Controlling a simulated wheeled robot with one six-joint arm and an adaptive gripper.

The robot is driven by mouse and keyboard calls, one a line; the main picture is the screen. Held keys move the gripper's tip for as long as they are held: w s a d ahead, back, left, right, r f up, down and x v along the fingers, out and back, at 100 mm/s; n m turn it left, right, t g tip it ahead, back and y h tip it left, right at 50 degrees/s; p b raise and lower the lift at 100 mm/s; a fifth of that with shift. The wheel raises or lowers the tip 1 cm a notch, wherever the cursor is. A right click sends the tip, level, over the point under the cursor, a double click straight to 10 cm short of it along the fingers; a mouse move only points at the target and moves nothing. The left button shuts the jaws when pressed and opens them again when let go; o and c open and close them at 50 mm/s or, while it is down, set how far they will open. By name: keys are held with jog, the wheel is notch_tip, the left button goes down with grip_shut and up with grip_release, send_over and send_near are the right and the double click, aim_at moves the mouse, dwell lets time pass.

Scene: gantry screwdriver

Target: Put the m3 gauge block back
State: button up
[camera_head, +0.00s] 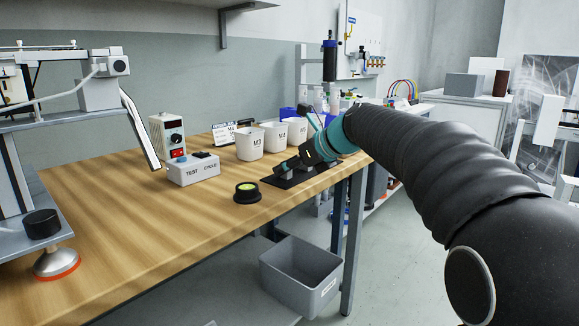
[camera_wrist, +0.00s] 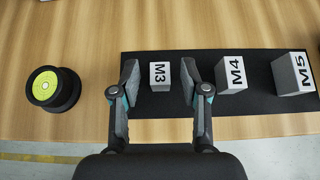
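The M3 gauge block (camera_wrist: 159,76) is a small grey block with a white labelled face. In the wrist view it is at the left end of the black mat (camera_wrist: 262,104), in line with the larger M4 block (camera_wrist: 231,74) and M5 block (camera_wrist: 294,74). My gripper (camera_wrist: 159,80) is open, with one finger on each side of the M3 block and a narrow gap at both sides. In the head view my gripper (camera_head: 298,160) is low over the mat (camera_head: 284,182) and hides most of the blocks.
A round black bubble level (camera_wrist: 54,88) stands left of the mat. White cups, including the M3 cup (camera_head: 250,145), stand behind it. A test cycle box (camera_head: 194,169) is farther left. A grey bin (camera_head: 300,275) sits below the bench. Bare wood (camera_head: 130,215) lies to the left.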

jog(key=shift+s+d+r, duration=0.1)
jog(key=shift+r, duration=0.2)
jog(key=p+v, duration=0.2)
jog(key=v, duration=0.9)
jog(key=shift+s+d, duration=0.15)
jog(key=shift+d, duration=0.05)
jog(key=shift+r, duration=0.1)
jog(key=s+d+f+n+h, duration=0.3)
jog(key=s+f+n, duration=0.5)
jog(key=s, duration=0.2)
jog(key=s+d+f+n+h, duration=0.3)
jog(key=s+d+f+n, duration=0.1)
jog(key=s+f+n, duration=0.4)
jog(key=s+d+f+n+g+h, duration=0.1)
jog(key=s+d+f+n, duration=0.3)
jog(key=s+f+n, duration=0.4)
jog(key=s+n+h, duration=0.1)
jog(key=s, duration=0.4)
jog(key=shift+n+h, duration=0.3)
jog(key=shift+h, duration=0.1)
jog(key=shift+s+r, duration=0.1)
